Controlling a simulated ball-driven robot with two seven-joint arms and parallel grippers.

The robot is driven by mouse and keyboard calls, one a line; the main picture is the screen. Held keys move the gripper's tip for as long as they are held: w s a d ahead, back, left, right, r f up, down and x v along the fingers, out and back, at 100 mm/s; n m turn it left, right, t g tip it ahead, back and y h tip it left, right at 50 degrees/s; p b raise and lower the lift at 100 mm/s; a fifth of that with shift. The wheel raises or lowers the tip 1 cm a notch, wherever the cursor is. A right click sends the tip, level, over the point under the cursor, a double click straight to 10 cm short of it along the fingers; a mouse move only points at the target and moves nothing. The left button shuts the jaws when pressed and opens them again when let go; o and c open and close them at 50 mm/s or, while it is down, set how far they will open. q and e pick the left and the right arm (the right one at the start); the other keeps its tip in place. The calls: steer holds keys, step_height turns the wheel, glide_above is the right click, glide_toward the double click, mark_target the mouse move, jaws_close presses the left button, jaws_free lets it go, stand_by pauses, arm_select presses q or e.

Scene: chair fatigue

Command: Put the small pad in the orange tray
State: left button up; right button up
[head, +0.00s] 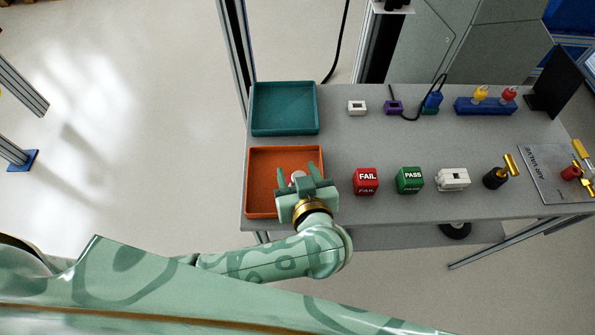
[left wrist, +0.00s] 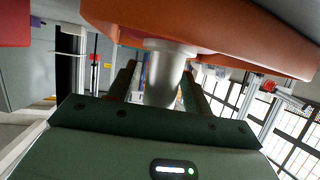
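The small pad (left wrist: 166,70) shows as a pale, whitish cylinder with a wider rim in the left wrist view, between the two fingers. In the head view it is a small pale spot (head: 297,177), partly hidden by the gripper. The orange tray (head: 258,192) lies at the table's near left corner; its orange surface fills the top of the left wrist view (left wrist: 230,38). My left gripper (head: 297,172) is over the tray, its fingers on either side of the pad. I cannot tell whether they press on it or whether the pad rests on the tray. My right gripper is not in view.
A teal tray (head: 284,108) stands behind the orange one. A red FAIL block (head: 366,181), a green PASS block (head: 410,180) and a white part (head: 453,179) stand to the right. Bare grey tabletop lies between the front and back rows.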

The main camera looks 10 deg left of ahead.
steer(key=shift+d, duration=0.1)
arm_select(q)
steer(key=shift+r, duration=0.25)
steer(key=p+v, duration=1)
steer(key=v, duration=0.2)
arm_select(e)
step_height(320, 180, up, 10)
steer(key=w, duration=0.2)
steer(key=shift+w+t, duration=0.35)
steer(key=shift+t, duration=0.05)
arm_select(q)
steer(key=shift+d+f, duration=0.1)
steer(key=shift+f, duration=0.05)
steer(key=shift+w, duration=0.1)
